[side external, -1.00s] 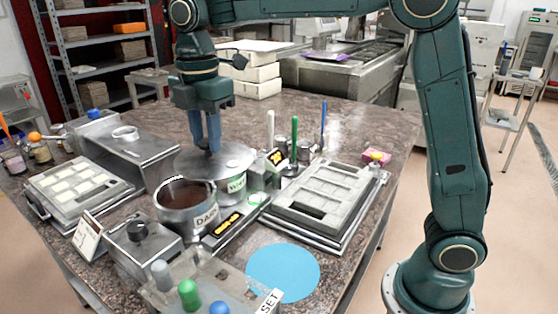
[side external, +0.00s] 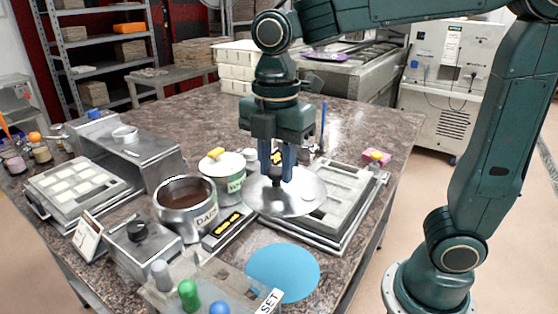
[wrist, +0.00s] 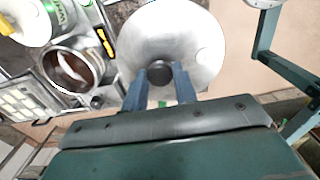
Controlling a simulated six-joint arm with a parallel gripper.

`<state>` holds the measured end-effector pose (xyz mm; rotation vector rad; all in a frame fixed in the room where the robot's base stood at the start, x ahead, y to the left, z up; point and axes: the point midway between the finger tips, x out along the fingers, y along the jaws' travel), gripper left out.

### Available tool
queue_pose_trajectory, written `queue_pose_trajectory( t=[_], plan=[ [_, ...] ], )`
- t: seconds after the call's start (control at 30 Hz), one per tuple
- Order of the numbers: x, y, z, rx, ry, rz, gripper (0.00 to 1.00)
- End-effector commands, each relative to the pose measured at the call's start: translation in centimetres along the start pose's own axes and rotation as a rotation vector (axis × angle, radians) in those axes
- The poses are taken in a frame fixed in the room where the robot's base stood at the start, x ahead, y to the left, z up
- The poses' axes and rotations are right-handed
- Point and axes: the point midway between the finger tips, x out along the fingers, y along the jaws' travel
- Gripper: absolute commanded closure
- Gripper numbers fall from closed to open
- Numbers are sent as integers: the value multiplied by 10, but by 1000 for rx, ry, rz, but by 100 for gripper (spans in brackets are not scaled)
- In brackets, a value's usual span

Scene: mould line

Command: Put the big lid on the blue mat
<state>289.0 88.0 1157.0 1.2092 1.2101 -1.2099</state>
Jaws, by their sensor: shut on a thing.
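The big lid (side external: 298,200) is a round grey metal disc with a dark knob. My gripper (side external: 277,180) is shut on its knob and holds it in the air, slightly tilted in the picture, in front of the grey mould tray. In the wrist view the lid (wrist: 188,35) lies beyond my fingers (wrist: 160,75), which pinch the dark knob. The blue mat (side external: 283,273) is a flat, empty disc near the table's front edge, below the lid in the side view. The mat cannot be made out in the wrist view.
An open pot (side external: 186,223) of dark chocolate stands left of the lid. Behind it is a pot (side external: 236,184) under a pale lid with a yellow knob (side external: 216,153). The mould tray (side external: 345,205) lies to the right. A button panel (side external: 215,290) borders the mat's left.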

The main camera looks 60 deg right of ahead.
Motion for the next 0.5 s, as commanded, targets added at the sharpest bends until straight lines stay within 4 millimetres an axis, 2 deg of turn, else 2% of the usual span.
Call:
queue_pose_trajectory(
  t=[0.17,0.27,0.5],
  plan=[
    [4,0,0,0,0,-1,99],
    [14,0,0,0,-1,-2,99],
    [54,0,0,0,-2,-5,99]
  ],
)
